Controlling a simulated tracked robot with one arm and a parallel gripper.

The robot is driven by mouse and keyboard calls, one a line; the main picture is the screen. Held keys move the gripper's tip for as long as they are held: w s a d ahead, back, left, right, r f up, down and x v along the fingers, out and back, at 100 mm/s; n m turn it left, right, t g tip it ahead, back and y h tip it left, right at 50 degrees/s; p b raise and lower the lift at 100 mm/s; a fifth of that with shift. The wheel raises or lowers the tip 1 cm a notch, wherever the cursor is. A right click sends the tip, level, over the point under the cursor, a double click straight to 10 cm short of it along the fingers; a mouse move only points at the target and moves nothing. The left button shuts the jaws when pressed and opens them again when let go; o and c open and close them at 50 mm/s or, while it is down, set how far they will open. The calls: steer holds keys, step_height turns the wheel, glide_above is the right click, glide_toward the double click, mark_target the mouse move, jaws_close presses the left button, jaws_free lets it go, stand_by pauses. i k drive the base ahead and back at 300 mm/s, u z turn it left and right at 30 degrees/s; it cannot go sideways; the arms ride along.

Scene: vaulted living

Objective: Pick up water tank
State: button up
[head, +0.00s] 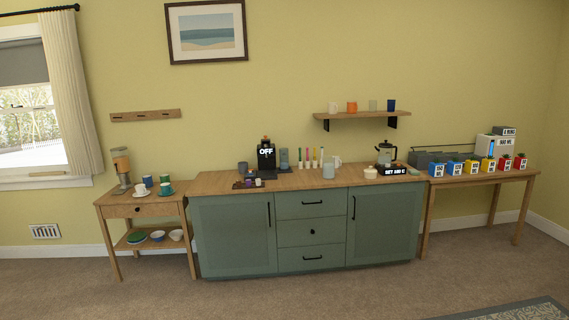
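My gripper is not in view.
A side table (148,211) with a grinder and cups stands left of the cabinet. A right-hand table (492,179) carries several coloured boxes. A kettle (386,154) and a light grey canister (329,170) stand on the cabinet.

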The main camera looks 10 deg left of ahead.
mark_target(283, 152)
steer(key=z, duration=1.5)
steer(key=i, duration=3.5)
steer(key=u, duration=2.65)
